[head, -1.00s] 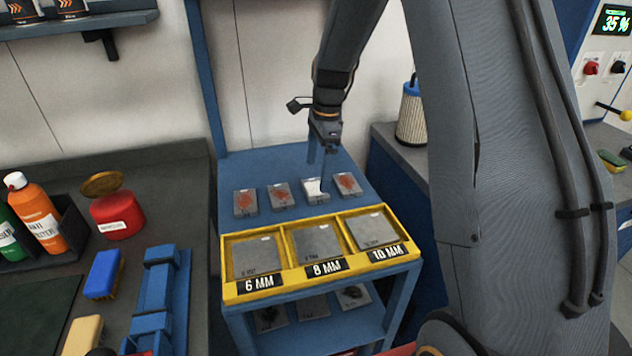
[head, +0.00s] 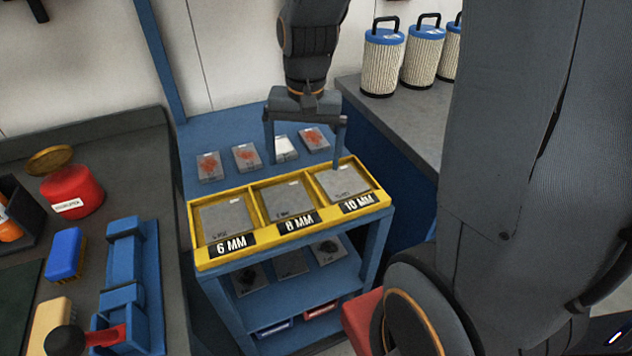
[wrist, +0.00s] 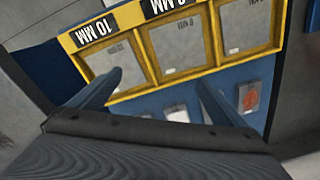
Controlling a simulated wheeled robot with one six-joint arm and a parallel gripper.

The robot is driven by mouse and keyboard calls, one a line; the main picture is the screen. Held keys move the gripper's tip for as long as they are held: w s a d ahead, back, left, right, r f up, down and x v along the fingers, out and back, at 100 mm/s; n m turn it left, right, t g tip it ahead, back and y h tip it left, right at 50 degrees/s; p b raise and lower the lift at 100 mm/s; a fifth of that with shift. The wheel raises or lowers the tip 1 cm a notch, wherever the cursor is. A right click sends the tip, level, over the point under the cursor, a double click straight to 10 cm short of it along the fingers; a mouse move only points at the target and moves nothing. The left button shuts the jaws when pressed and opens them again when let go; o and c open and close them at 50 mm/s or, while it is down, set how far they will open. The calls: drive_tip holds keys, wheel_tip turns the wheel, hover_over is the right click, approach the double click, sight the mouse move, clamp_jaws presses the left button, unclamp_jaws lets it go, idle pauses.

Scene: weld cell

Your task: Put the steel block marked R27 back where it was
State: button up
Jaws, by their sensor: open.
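No marking R27 can be read in these frames, so I cannot tell which piece bears it. Behind the yellow tray (head: 207,262), four flat steel pieces lie in a row on the blue cart: three with reddish patches, such as the left one (head: 209,167), and one with a white patch (head: 286,148). The tray holds a grey steel block in each compartment: 6 MM (head: 226,217), 8 MM (head: 287,200) and 10 MM (head: 344,183). My gripper (head: 303,160) is open and empty, its fingers spread above the row and the tray's 10 MM side. The wrist view shows the fingers (wrist: 152,92) apart too.
The cart's lower shelf (head: 285,285) holds more dark-marked plates. A bench with a red tin (head: 72,192), a blue brush (head: 65,254) and a blue vise-like tool (head: 127,275) stands left. Filter canisters (head: 383,62) stand on the right counter.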

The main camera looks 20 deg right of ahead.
drive_tip(key=s+n, duration=0.1)
drive_tip(key=s, duration=0.1)
drive_tip(key=s+f+n, duration=0.1)
drive_tip(key=s+n, duration=0.1)
drive_tip(key=s, duration=0.1)
drive_tip(key=s+f+n, duration=0.1)
drive_tip(key=s+n, duration=0.1)
drive_tip(key=s, duration=0.1)
drive_tip(key=shift+s+a+f, duration=0.1)
drive_tip(key=shift+a+f, duration=0.1)
idle(0.8)
